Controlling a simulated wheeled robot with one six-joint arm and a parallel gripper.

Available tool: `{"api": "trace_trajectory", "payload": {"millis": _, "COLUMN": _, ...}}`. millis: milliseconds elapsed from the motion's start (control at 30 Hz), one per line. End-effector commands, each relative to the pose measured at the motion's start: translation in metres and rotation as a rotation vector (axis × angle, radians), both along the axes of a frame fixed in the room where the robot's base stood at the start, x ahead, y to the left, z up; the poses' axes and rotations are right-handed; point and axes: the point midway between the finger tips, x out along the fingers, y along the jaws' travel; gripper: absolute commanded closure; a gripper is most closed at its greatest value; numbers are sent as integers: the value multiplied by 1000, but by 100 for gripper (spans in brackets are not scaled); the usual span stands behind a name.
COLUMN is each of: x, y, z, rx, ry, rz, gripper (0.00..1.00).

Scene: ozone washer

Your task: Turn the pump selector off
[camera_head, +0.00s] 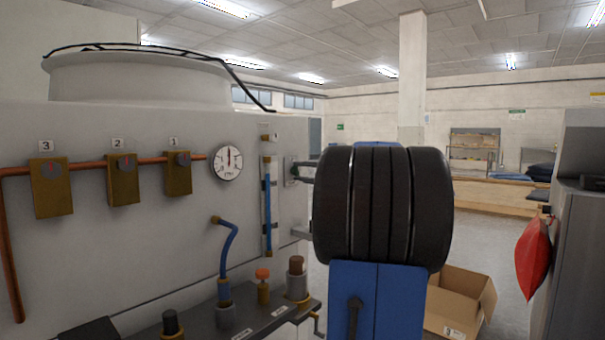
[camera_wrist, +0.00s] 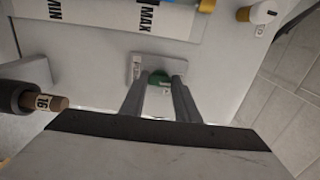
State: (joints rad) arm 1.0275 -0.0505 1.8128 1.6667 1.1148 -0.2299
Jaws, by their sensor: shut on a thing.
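The knob itself cannot be made out there.
A sight tube (camera_head: 267,205) with MIN and MAX marks in the wrist view runs close beside the selector. A brown-tipped fitting (camera_wrist: 58,103) is left of the fingers. Valves 1, 2 and 3 and a gauge (camera_head: 228,163) are on the panel. A cardboard box (camera_head: 460,300) is on the floor.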

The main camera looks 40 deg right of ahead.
Motion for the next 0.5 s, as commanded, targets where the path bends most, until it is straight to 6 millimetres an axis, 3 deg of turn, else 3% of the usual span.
{"api": "trace_trajectory", "payload": {"millis": 33, "x": 0, "y": 0, "z": -3, "rx": 1, "ry": 4, "rz": 1, "gripper": 94}}
{"api": "trace_trajectory", "payload": {"millis": 67, "x": 0, "y": 0, "z": -3, "rx": 1, "ry": 4, "rz": 1, "gripper": 64}}
{"api": "trace_trajectory", "payload": {"millis": 100, "x": 0, "y": 0, "z": -2, "rx": 1, "ry": 4, "rz": 1, "gripper": 55}}
{"api": "trace_trajectory", "payload": {"millis": 500, "x": -4, "y": -1, "z": -1, "rx": 1, "ry": 1, "rz": -1, "gripper": 52}}
